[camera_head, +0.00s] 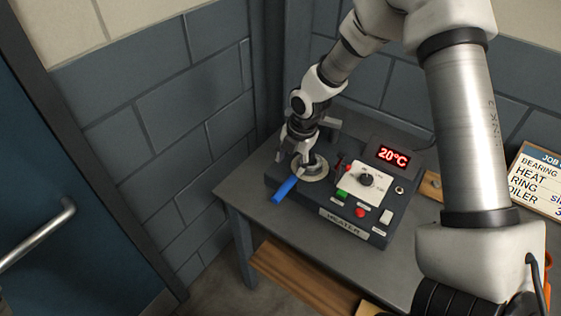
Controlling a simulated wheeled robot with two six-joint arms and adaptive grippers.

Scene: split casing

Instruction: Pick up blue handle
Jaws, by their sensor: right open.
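The blue handle (285,190) sticks out toward the front left from the round metal plate (318,172) on the heater (330,209). My right gripper (299,170) is over the plate, pointing down, close to the inner end of the handle. The gripper is open. I cannot tell whether its fingers touch the handle or a part on the plate. The fingers partly hide the plate and what lies on it. My left gripper does not show.
The heater stands on a grey table (238,188) and shows 20°C on a red display (393,156). Its panel has a knob (366,179) and several buttons. A job sign (540,180) stands at the right. Block walls close in the back; a blue door (60,200) is at the left.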

